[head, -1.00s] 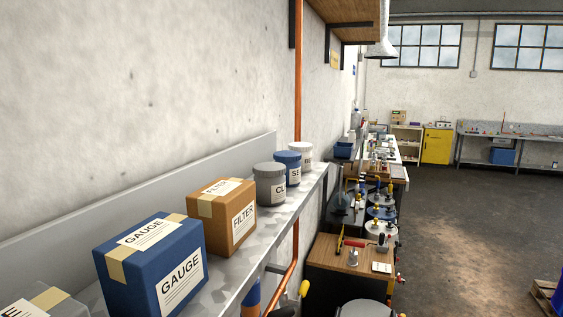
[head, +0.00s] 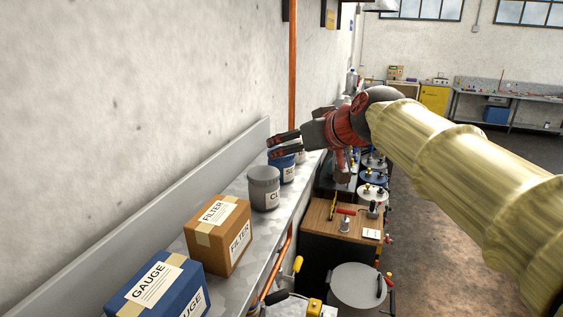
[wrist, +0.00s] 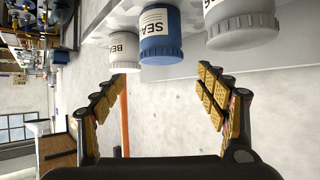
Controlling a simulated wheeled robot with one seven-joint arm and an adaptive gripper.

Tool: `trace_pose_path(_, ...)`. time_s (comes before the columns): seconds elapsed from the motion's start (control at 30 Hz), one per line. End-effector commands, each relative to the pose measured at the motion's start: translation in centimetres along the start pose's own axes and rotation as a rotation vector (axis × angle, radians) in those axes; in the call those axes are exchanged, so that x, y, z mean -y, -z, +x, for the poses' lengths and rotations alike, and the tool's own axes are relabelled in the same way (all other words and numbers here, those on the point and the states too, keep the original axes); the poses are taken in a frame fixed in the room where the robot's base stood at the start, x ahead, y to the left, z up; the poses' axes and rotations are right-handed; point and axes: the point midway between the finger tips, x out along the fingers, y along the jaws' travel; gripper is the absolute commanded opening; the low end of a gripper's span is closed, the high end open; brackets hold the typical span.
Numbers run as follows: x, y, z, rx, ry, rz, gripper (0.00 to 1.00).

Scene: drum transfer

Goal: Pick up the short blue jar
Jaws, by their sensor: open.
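The short blue jar (head: 288,174) stands on the grey wall shelf, partly hidden behind my gripper and the grey jar. In the wrist view the blue jar (wrist: 160,38) appears inverted at the top, its label starting "SEA". It lies ahead of the gap between my fingers. My gripper (head: 271,147) is open and empty, reaching from the right above the blue jar. Both fingers of my gripper (wrist: 164,72) show spread wide in the wrist view. I cannot tell whether a fingertip touches any jar.
A grey jar (head: 264,190) stands on the near side of the blue jar, and a white jar (wrist: 125,50) on the other. A filter box (head: 219,235) and a blue gauge box (head: 157,287) stand nearer on the shelf (head: 262,225). The wall is close behind.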

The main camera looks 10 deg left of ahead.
Motion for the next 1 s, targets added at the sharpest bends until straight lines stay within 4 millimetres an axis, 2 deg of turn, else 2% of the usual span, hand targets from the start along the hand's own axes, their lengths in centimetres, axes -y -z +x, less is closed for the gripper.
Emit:
trace_pose_path(0.13,0.0,0.1,2.1,0.001,0.000,0.000,0.73)
trace_pose_path(0.47,0.1,-0.4,4.1,0.002,0.001,0.002,0.73)
trace_pose_path(0.73,0.3,-0.8,7.7,0.001,0.000,0.001,0.73)
trace_pose_path(1.0,0.3,-0.8,8.2,-0.001,-0.001,0.001,0.73)
